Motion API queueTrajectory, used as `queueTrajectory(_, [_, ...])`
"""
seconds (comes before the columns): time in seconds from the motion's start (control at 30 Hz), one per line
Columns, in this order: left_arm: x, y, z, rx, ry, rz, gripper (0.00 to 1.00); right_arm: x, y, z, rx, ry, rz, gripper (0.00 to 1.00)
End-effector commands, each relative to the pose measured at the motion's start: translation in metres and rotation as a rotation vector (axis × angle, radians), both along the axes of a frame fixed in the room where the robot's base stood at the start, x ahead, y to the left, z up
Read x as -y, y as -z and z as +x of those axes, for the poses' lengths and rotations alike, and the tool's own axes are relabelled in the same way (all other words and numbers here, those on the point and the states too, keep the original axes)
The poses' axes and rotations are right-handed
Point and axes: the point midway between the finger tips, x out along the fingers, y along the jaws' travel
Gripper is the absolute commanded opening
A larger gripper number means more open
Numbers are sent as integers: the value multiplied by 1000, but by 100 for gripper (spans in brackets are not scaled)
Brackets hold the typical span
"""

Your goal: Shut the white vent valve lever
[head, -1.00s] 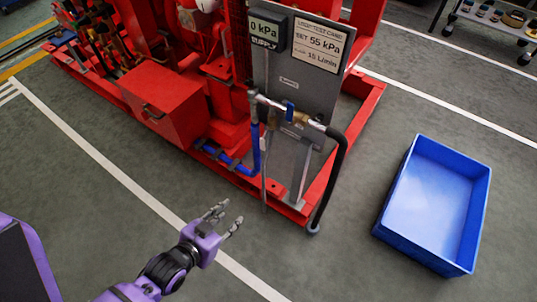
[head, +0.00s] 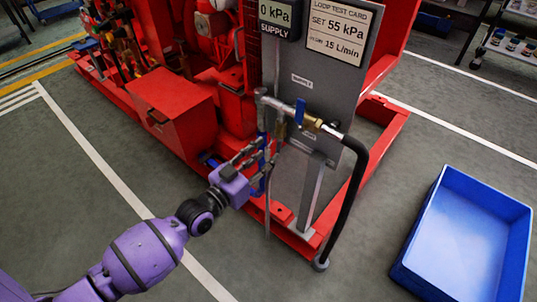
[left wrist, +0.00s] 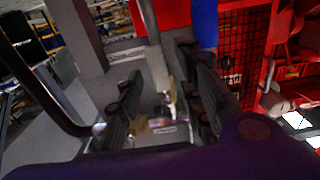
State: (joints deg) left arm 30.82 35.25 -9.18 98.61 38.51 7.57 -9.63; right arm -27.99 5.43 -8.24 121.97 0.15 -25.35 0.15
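My left gripper (head: 266,151) is at the front of the grey panel, just below the pipe that carries a brass valve (head: 311,122) with a blue lever (head: 300,111). In the left wrist view the two dark fingers (left wrist: 160,80) are apart. A pale grey pipe (left wrist: 150,50) shows between them, with small brass-coloured parts (left wrist: 162,124) lower in the gap. I cannot tell whether the fingers touch anything. I cannot make out a white lever clearly; the fingers cover part of the pipework. My right gripper is not in view.
The grey panel (head: 338,85) carries a gauge and a card. A black hose (head: 350,195) hangs from the valve to the floor. The red skid frame (head: 385,140) and red box (head: 172,108) stand close by. A blue crate (head: 408,262) is at right.

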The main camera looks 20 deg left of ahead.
Motion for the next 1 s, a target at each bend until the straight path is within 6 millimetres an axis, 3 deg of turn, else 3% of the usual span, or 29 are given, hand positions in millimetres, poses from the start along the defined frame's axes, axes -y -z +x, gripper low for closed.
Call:
queueTrajectory(0.2, [6, 1, 17, -1, 0, -1, 34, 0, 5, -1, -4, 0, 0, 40])
queueTrajectory(0.47, [7, 1, 18, -2, 0, 1, 34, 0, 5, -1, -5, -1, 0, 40])
queueTrajectory(0.73, [7, 1, 18, -2, 0, 1, 0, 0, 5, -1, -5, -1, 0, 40])
queueTrajectory(1.0, [7, 1, 18, -3, 0, 1, 0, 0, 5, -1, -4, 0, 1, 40])
